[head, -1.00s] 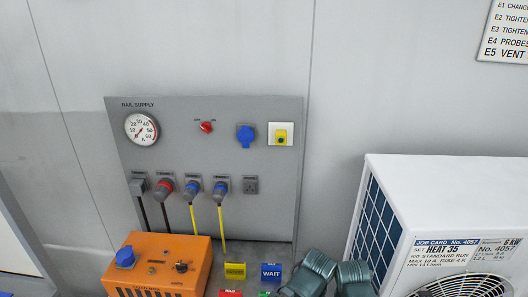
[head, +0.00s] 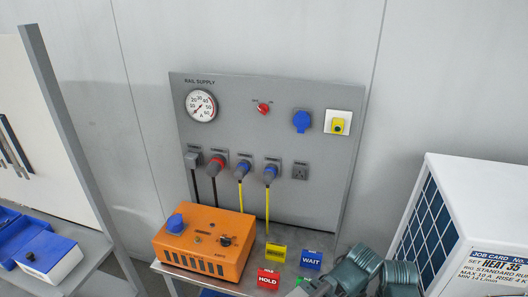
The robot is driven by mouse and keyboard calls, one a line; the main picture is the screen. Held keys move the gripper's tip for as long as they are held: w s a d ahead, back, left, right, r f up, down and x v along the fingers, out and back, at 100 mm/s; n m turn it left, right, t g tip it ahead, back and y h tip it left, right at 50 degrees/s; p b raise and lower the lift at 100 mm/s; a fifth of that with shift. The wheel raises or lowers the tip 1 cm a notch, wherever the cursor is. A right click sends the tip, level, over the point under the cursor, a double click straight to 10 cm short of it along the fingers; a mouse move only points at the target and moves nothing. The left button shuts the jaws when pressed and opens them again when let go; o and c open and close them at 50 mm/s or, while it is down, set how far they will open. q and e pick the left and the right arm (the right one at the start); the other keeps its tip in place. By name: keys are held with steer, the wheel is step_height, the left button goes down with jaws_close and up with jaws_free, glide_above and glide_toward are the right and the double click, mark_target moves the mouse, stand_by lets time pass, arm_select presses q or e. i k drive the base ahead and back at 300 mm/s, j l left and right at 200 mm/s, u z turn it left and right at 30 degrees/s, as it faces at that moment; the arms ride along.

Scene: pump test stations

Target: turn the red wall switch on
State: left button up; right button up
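The red wall switch (head: 263,108) is a small red rotary knob on the upper middle of the grey rail supply panel (head: 220,140). Small marks stand above it, too small to read, and I cannot tell which position the knob points to. It is right of the round dial gauge (head: 201,106) and left of a blue round socket (head: 302,122). Nothing touches or covers the switch.
A yellow button on a white plate (head: 345,114) is at the panel's right. Several plugs with cables fill the lower row. Below stand an orange box (head: 196,259), coloured signs including a blue WAIT sign (head: 312,260), and ribbed grey-green bodies (head: 351,274). A white unit (head: 470,190) stands right.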

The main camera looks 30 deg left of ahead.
mark_target(263, 108)
steer(key=i+u, duration=0.15)
steer(key=u, duration=1)
